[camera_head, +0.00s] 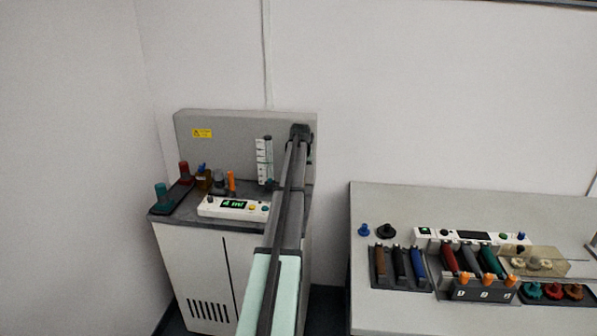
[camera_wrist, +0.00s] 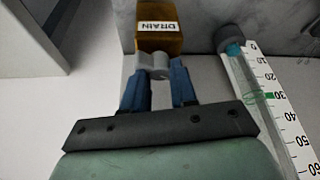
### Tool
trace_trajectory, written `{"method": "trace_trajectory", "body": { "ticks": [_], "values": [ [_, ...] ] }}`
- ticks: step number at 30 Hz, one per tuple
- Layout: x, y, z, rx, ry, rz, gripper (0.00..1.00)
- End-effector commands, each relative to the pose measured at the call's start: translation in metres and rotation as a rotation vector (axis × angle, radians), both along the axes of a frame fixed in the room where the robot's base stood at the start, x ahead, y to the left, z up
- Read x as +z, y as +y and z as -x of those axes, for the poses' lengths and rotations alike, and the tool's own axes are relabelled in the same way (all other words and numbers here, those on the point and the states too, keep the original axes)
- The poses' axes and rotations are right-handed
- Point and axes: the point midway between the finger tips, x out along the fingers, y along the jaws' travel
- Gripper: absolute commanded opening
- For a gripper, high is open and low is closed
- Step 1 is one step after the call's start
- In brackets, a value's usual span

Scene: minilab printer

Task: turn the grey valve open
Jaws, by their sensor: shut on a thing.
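The grey valve (camera_wrist: 153,65) shows in the wrist view as a small rounded handle on the front of an amber block (camera_wrist: 160,40) labelled DRAIN. My gripper (camera_wrist: 157,82) has its two blue fingers on either side of the handle and is shut on it. The fingertips hide the handle's sides. In the head view my arm reaches to the back panel (camera_head: 235,150) of the grey cabinet, and its dark end covers the valve there.
A white scale (camera_wrist: 277,112) with a clear tube stands close at the right of my gripper; it also shows in the head view (camera_head: 263,160). A white display panel (camera_head: 232,208) and several coloured knobs sit on the cabinet top. A bench (camera_head: 400,205) with bottles stands at right.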

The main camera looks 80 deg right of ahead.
Motion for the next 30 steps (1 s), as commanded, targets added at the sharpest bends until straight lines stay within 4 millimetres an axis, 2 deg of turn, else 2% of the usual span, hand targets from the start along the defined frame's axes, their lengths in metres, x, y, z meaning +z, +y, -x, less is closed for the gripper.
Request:
{"method": "trace_trajectory", "body": {
  "ticks": [21,30],
  "values": [
    [0.0,-0.0011,-0.0046,-0.675,0.002,-0.002,0.0],
    [-0.0001,-0.0018,-0.0059,-0.893,0.001,-0.002,0.0]
  ]
}}
